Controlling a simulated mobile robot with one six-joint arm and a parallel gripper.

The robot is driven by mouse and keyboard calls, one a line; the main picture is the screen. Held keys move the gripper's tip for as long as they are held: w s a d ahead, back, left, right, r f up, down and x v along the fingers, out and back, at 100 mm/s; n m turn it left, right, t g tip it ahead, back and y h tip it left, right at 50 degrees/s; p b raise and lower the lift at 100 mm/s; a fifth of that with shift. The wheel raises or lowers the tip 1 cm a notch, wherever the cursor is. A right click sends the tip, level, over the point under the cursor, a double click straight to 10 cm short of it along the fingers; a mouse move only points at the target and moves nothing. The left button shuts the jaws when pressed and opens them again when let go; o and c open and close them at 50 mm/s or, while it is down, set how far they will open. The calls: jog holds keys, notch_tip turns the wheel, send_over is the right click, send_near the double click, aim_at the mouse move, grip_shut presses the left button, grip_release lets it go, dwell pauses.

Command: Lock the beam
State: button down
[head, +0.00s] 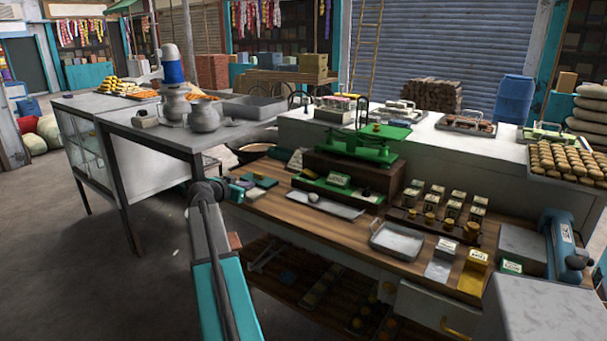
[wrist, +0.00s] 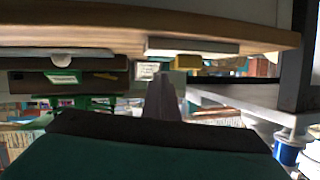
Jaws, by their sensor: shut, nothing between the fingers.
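The green balance scale (head: 376,143) stands on a dark wooden box at the back of the wooden counter, with a flat green pan or plate on top. A green base board (head: 338,192) with a small label lies in front of it. Any locking part of the beam is too small to make out. My gripper (head: 238,188) is at the counter's left end, left of the scale and apart from it. In the wrist view, which looks upside down, the closed fingers (wrist: 162,82) show with nothing between them; green parts (wrist: 64,76) show beyond to the left.
A metal tray (head: 325,205) lies before the scale, and a square metal pan (head: 396,240) stands right of it. Brass weights (head: 447,224) and small labelled boxes stand further right. A grey table (head: 170,135) with metal pots (head: 204,115) is at left. Open floor lies front left.

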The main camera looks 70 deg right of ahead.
jog(key=s+d+r+m+g+b, duration=0.1)
jog(key=s+d+r, duration=0.2)
jog(key=s, duration=0.4)
jog(key=s+d+r+m+g+b, duration=0.1)
jog(key=s+d+r, duration=0.3)
jog(key=s, duration=0.3)
jog(key=shift+r+m+h, duration=0.3)
jog(key=shift+r+m, duration=0.1)
jog(key=shift+r, duration=0.35)
jog(key=shift+s, duration=0.1)
jog(key=p, duration=0.2)
send_over(310, 174)
jog(key=w+a, duration=0.1)
jog(key=shift+w+a+f, duration=0.1)
jog(key=shift+f, duration=0.45)
jog(key=shift+w+a+f, duration=0.1)
jog(key=shift+f, duration=0.45)
notch_tip(310, 174, down, 2)
jog(key=shift+w, duration=0.15)
jog(key=shift+w+f+p, duration=0.2)
jog(key=shift+f+p, duration=0.25)
jog(key=shift+f, duration=0.6)
